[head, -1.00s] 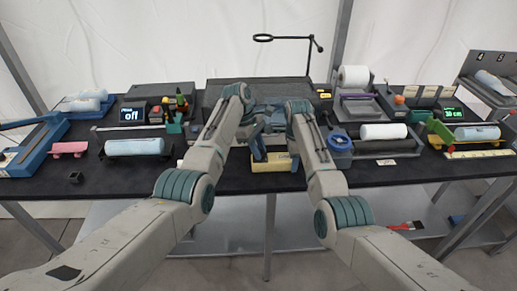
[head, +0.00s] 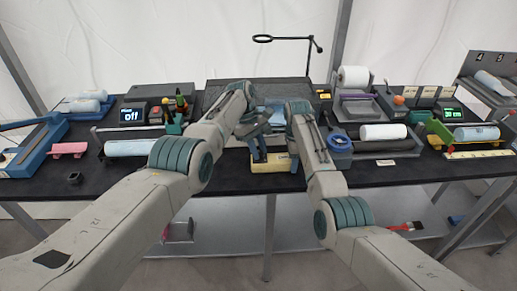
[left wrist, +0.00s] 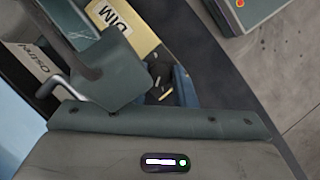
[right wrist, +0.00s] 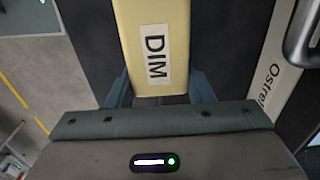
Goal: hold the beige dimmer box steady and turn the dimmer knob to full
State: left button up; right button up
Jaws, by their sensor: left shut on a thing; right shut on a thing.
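The beige dimmer box (head: 272,167) sits at the front middle of the dark table. Its DIM label faces the right wrist camera, where the box (right wrist: 152,15) runs between the fingers of my right gripper (right wrist: 160,92). That gripper (head: 293,162) is shut on the box's right end in the head view. My left gripper (head: 258,152) is at the box's left part. In the left wrist view, the box (left wrist: 140,38) shows beside the left fingers, and a small dark knob (left wrist: 158,92) is between them, partly hidden. The left gripper is shut on it.
A small screen (head: 132,115) at the left reads "off". A blue cup (head: 340,146) stands just right of my right arm, and a tray with a white roll (head: 383,132) is beyond it. A small dark block (head: 74,178) lies near the front left edge.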

pick_arm(q)
jog(key=o, duration=1)
